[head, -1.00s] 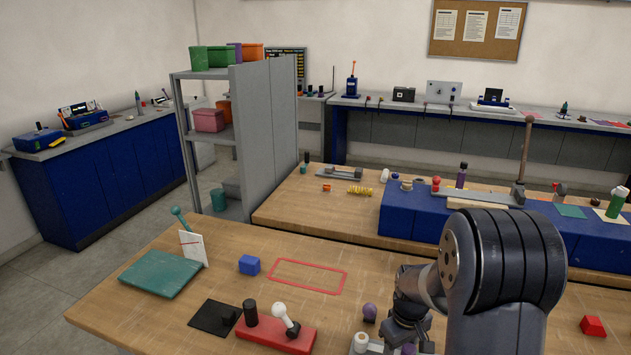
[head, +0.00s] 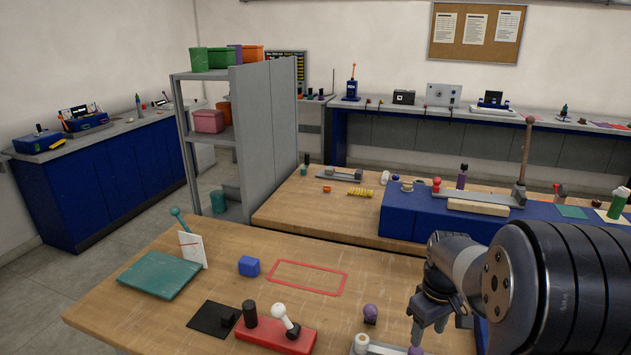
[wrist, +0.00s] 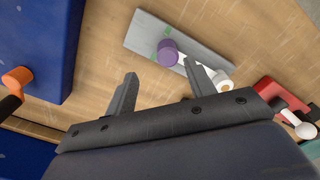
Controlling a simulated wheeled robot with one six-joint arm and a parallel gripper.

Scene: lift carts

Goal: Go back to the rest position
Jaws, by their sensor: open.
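My gripper (wrist: 156,82) is open in the wrist view, with two grey fingers spread apart and nothing between them. In the head view my gripper (head: 428,325) hangs over the right part of the near wooden table, pointing down. A grey plate (wrist: 190,50) with a purple knob (wrist: 167,52) and a white ring (wrist: 222,84) lies on the table beyond the fingers, apart from them. One fingertip overlaps the plate in the wrist view; contact cannot be seen.
A red block (head: 275,335) with a black peg and a white knob stands at the front. A long blue box (head: 405,222) is behind my arm.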

